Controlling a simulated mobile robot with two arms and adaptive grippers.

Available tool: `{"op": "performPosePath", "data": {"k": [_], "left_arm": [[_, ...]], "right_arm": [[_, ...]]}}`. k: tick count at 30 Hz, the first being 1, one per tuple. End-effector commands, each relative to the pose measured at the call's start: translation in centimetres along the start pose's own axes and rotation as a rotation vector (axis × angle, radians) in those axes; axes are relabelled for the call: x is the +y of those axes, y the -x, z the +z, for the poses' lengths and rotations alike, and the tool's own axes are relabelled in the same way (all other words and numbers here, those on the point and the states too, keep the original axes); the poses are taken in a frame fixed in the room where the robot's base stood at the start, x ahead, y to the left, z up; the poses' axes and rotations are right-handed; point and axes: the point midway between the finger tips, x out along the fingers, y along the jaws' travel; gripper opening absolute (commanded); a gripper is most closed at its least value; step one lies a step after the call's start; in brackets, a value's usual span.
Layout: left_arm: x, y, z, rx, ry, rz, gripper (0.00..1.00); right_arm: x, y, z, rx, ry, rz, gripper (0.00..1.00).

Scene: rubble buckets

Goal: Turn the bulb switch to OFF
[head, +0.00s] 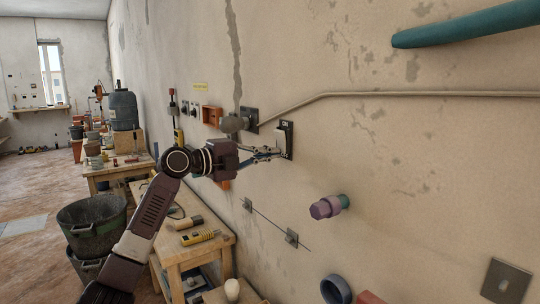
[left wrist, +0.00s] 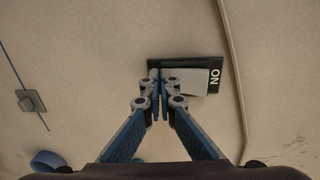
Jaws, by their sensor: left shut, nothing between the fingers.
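The bulb switch (head: 287,132) is a dark plate on the wall with a white rocker. The word ON shows at its top in the head view. My right gripper is out of view.
A grey rounded fitting (head: 232,124) juts from the wall left of the switch. A conduit (head: 400,94) runs above it. A purple-tipped peg (head: 325,207) sticks out below right. A wooden bench (head: 207,250) with tools stands below, beside black buckets (head: 91,222).

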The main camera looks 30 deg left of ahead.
Motion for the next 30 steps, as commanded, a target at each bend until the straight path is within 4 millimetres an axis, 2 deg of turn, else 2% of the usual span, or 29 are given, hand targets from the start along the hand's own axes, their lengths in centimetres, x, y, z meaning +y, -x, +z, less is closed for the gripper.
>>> {"op": "performPosePath", "data": {"k": [7,11,24,30], "left_arm": [[0.0,0.1,0.0,0.0,0.0,0.0,0.0],[0.1,1.1,0.1,-0.002,0.0,0.001,0.0],[0.2,9.0,0.0,-0.001,-0.001,0.003,0.0],[0.1,11.2,0.0,0.0,0.001,0.001,0.0]], "right_arm": [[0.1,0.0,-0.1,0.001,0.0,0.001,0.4],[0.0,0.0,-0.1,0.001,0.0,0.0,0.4],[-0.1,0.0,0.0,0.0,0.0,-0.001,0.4],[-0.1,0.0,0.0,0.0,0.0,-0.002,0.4]]}}
